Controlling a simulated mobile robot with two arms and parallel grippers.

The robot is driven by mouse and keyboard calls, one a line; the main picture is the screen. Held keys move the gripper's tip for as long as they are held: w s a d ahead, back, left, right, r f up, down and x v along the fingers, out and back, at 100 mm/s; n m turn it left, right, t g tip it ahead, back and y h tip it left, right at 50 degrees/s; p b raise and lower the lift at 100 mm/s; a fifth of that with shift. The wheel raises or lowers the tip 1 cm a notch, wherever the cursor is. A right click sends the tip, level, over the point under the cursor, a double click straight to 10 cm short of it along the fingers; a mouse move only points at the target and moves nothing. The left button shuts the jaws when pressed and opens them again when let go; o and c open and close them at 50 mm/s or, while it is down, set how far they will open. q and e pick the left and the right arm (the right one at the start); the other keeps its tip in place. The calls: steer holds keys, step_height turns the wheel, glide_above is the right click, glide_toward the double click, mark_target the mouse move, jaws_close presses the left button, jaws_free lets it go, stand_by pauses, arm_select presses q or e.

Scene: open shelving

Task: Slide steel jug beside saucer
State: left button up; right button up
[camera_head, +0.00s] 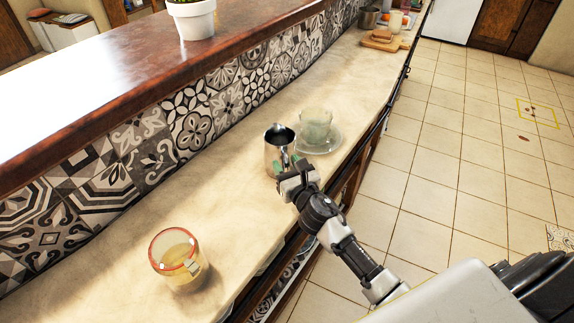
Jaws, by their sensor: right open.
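The gripper hides the jug's lower near side, so contact is unclear. My left gripper is not in view.
A glass with yellowish liquid and a red rim (178,258) stands on the near left of the counter. A wooden board (385,40) with food lies farther back. A raised wooden ledge (150,75) holds a potted plant (192,18). The counter between glass and jug is clear.

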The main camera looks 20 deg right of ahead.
steer(key=s+b, duration=0.1)
steer(key=s, duration=0.9)
steer(key=shift+s+b, duration=0.35)
steer(key=shift+s, duration=0.05)
